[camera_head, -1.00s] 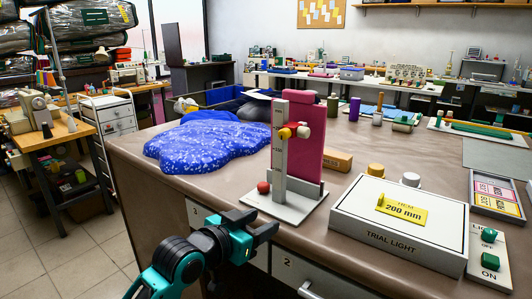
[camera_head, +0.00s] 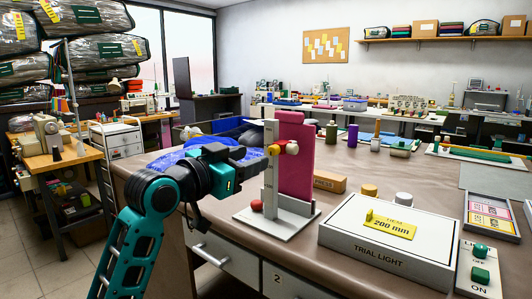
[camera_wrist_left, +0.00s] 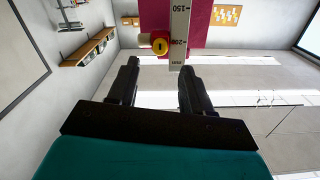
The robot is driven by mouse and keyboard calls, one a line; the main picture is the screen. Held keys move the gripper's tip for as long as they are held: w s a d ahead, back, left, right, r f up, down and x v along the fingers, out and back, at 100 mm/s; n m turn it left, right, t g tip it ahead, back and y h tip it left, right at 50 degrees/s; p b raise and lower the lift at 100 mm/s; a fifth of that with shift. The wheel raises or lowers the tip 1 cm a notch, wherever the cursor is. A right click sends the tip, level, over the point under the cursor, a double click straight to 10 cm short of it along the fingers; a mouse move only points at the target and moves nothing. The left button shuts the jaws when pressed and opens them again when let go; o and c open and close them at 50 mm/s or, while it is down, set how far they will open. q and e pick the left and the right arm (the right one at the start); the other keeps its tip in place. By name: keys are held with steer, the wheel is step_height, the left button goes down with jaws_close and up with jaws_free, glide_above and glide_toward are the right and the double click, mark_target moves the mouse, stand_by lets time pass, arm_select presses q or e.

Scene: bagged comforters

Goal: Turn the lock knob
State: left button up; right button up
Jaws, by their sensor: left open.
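The lock knob is a small yellow knob (camera_head: 274,149) with red on it, on the front of an upright grey scale post (camera_head: 270,182). In the left wrist view the yellow and red knob (camera_wrist_left: 160,46) sits beside the scale numbers, just beyond the fingertips and between their lines. My left gripper (camera_head: 255,155) is raised close in front of the post, at about knob height. In the wrist view its two fingers (camera_wrist_left: 158,72) are apart with nothing between them. A tall pink panel (camera_head: 295,155) stands behind the post. My right gripper is out of view.
The post stands on a grey base with a red ball (camera_head: 257,205). A white trial light box (camera_head: 385,232) with a yellow plate is to its right, beside a switch panel (camera_head: 480,270). A blue bagged comforter (camera_head: 170,160) lies behind my left arm.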

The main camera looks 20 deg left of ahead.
mark_target(271, 151)
arm_select(q)
steer(key=x, duration=0.6)
steer(key=shift+w+d, duration=0.1)
steer(key=shift+w, duration=0.1)
steer(key=shift+c, duration=0.4)
jaws_close()
